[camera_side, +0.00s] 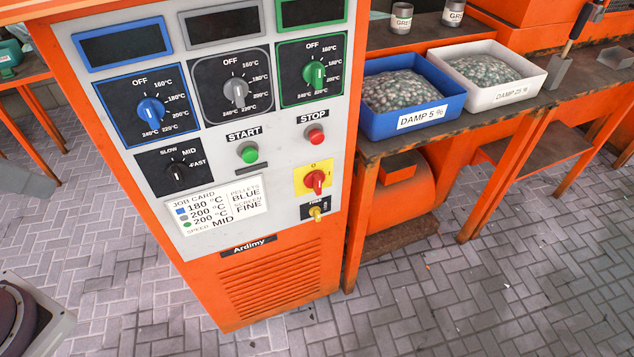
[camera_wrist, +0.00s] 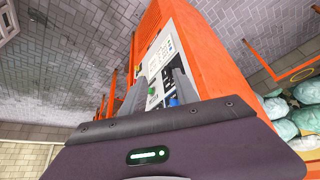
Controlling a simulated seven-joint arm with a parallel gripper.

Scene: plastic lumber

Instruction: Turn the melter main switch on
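The orange melter cabinet (camera_side: 175,235) has a light grey control panel. Its main switch (camera_side: 315,181) is a red knob on a yellow plate, low on the panel's right side. The knob's handle stands roughly upright, toward the 0 mark above it. My gripper (camera_wrist: 158,88) shows only in the wrist view, with its two grey fingers apart and nothing visible between them. The cabinet panel (camera_wrist: 157,62) lies beyond the fingers, tilted in that view and partly covered by them. I cannot make out the red knob there.
A red STOP button (camera_side: 315,135) is above the switch and a yellow fuse knob (camera_side: 316,213) just below. A green START button (camera_side: 248,153) and a job card (camera_side: 215,205) are to the left. A blue tray (camera_side: 388,123) stands on the bench at right.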

